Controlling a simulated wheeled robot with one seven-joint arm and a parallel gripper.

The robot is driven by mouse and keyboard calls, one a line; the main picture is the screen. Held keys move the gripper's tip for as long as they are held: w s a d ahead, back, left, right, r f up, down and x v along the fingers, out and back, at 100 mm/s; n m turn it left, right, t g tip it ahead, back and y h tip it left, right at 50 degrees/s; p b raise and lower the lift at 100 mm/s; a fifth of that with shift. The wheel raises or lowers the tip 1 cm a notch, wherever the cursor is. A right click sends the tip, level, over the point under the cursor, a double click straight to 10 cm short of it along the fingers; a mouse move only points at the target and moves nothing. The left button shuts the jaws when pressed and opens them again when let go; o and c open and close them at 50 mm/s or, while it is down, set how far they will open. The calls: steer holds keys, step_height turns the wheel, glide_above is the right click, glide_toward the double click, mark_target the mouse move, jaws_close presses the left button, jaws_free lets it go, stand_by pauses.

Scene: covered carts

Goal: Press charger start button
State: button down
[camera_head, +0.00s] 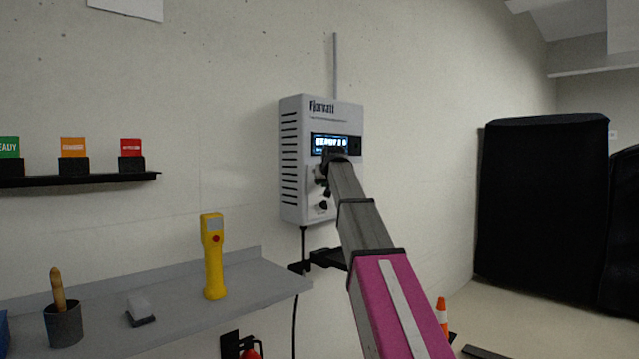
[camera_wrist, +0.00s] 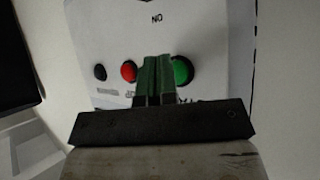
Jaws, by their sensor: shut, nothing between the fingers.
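The charger (camera_head: 303,160) is a pale grey wall box with a lit display (camera_head: 330,143) and side vents. In the wrist view its panel (camera_wrist: 215,35) carries a round green button (camera_wrist: 183,70), a red button (camera_wrist: 128,71) and a small black round part (camera_wrist: 100,72). The lettering appears inverted there and is partly hidden. My gripper (camera_wrist: 156,60) is shut and empty, its fingertips showing between the red and green buttons, closer to the green. I cannot tell whether they touch the panel. In the head view my gripper (camera_head: 333,154) and arm cover part of the charger's front.
A grey shelf (camera_head: 180,308) at lower left holds a yellow handheld device (camera_head: 213,258), a cup with a wooden-handled tool (camera_head: 64,325) and a small block (camera_head: 140,310). A black cable (camera_head: 294,320) hangs below the charger. Black covered carts (camera_head: 540,205) stand at right.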

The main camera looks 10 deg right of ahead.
steer(key=shift+w+a, duration=0.3)
steer(key=shift+w, duration=0.1)
stand_by(0.6)
steer(key=shift+s+d, duration=0.1)
steer(key=shift+s, duration=0.05)
steer(key=shift+s+d, duration=0.4)
steer(key=shift+s, duration=0.2)
stand_by(0.3)
steer(key=s+d, duration=0.1)
steer(key=s, duration=0.1)
steer(key=s+d, duration=0.2)
stand_by(0.5)
stand_by(0.4)
